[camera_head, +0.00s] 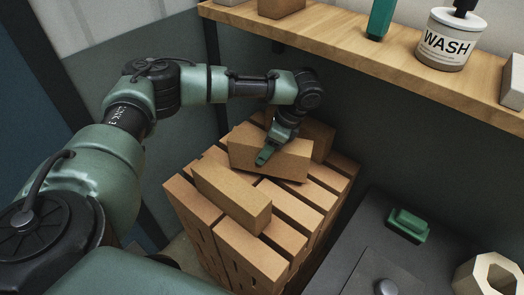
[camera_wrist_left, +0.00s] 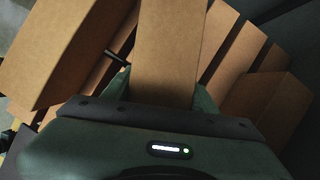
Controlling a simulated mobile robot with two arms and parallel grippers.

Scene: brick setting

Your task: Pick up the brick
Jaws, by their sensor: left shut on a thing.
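My right gripper is not in view.
A wooden shelf (camera_head: 400,62) above holds a WASH jar (camera_head: 446,42) and a green object (camera_head: 381,18). A dark surface at right carries a green block (camera_head: 408,224) and a pale hexagonal ring (camera_head: 488,274).

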